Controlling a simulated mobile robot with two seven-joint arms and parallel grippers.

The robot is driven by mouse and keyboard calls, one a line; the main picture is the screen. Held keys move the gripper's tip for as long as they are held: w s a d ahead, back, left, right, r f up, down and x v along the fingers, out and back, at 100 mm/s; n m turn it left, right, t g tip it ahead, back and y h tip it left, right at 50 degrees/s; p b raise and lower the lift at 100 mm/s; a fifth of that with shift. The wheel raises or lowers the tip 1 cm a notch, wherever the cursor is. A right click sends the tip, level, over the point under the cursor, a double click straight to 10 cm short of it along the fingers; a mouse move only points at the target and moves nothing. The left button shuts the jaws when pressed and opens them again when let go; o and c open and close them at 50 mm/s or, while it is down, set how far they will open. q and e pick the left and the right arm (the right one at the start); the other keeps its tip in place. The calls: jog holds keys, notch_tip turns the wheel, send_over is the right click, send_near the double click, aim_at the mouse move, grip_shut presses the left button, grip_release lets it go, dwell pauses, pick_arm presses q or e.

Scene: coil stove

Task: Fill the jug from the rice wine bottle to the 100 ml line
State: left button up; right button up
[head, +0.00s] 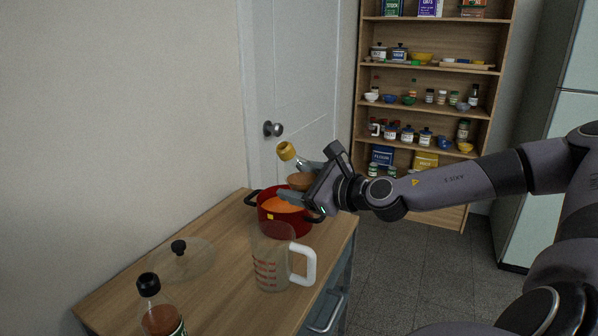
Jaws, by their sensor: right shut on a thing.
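My right gripper (310,190) is shut on a clear bottle with a yellow cap (287,151), holding it above the red pot. The bottle is tilted, its capped end up and to the left. Its lower part looks orange-brown, and the fingers partly hide it; I cannot read a label. The clear measuring jug (268,262), with red markings and a white handle, stands upright on the wooden counter in front of the pot. I make out no liquid in it. My left gripper is not in view.
A red pot (284,222) with orange contents stands behind the jug. A glass lid (190,262) with a black knob lies to the left. A black-capped bottle (160,318) stands at the front. A stocked shelf (440,80) is at the back.

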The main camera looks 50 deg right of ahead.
jog(key=shift+n, duration=0.6)
jog(key=shift+d+f+b, duration=0.2)
jog(key=shift+f+b, duration=1.2)
jog(key=shift+f, duration=1.35)
jog(key=shift+d+r+g+p, duration=0.2)
jog(key=shift+r+g+p, duration=0.1)
jog(key=shift+p, duration=0.3)
jog(key=d+n+p, duration=0.1)
jog(key=f+n+h+p, duration=0.1)
jog(key=n+p, duration=0.1)
jog(key=shift+s+d+f+g, duration=0.1)
jog(key=shift+s+d+g, duration=0.2)
jog(key=shift+d+g, duration=0.1)
jog(key=shift+d+n+h+p, duration=0.25)
jog(key=shift+n+h+p, duration=0.3)
jog(key=shift+p, duration=0.5)
jog(key=r+n+p, duration=0.1)
jog(key=p, duration=0.1)
jog(key=shift+s+d+r+g+p, duration=0.1)
jog(key=shift+d+r+g+p, duration=0.1)
jog(key=shift+g+p, duration=0.15)
jog(key=shift+r+n+h, duration=0.3)
jog(key=shift+n+h, duration=0.05)
jog(key=shift+h, duration=0.1)
jog(key=shift+d+r+n, duration=0.1)
jog(key=shift+r+n, duration=0.4)
jog(key=shift+s+r+n+h, duration=0.1)
jog(key=shift+r+n+h, duration=0.2)
jog(key=shift+r+h, duration=0.2)
